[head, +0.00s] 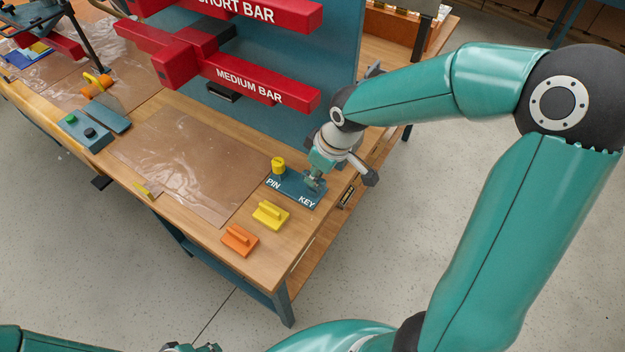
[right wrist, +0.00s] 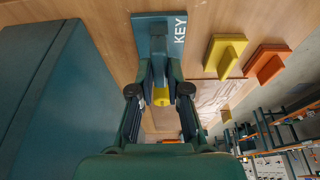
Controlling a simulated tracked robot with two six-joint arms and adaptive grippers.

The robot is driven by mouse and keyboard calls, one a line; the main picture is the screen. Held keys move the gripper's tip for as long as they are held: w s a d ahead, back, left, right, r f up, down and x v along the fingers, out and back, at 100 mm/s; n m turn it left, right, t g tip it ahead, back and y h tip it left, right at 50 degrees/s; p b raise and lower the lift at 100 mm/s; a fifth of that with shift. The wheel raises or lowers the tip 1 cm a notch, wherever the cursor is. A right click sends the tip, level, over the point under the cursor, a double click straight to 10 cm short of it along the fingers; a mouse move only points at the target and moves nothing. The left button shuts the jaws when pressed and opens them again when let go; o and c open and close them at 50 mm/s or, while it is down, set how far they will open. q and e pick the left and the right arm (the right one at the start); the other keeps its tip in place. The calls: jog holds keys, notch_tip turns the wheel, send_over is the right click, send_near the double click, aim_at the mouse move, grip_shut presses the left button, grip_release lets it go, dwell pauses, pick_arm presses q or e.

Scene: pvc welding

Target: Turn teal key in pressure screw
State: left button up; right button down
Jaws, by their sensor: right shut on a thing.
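My right gripper (head: 314,184) is at the KEY end of the blue holder plate (head: 294,196), which lies on the wooden bench near its right edge. It is shut on the teal key, whose grey-teal body shows between the fingers in the right wrist view (right wrist: 158,66), at the plate marked KEY (right wrist: 153,24). The fingers hide much of the key. A yellow pin (head: 278,165) stands at the PIN end. I cannot clearly make out the pressure screw. A sliver of what seems to be my left gripper (head: 190,348) shows at the bottom edge; its jaws are cut off.
A yellow block (head: 270,214) and an orange block (head: 240,239) sit near the bench's front right. A blue panel (head: 335,60) with red bar holders (head: 260,82) stands behind. A button box (head: 85,132) is at left. A brown sheet (head: 185,165) covers the middle.

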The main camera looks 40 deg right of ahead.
jog(key=shift+r+p, duration=0.35)
jog(key=shift+r, duration=0.25)
jog(key=shift+r+p, duration=1.05)
jog(key=shift+r, duration=0.3)
jog(key=shift+s+f, duration=0.15)
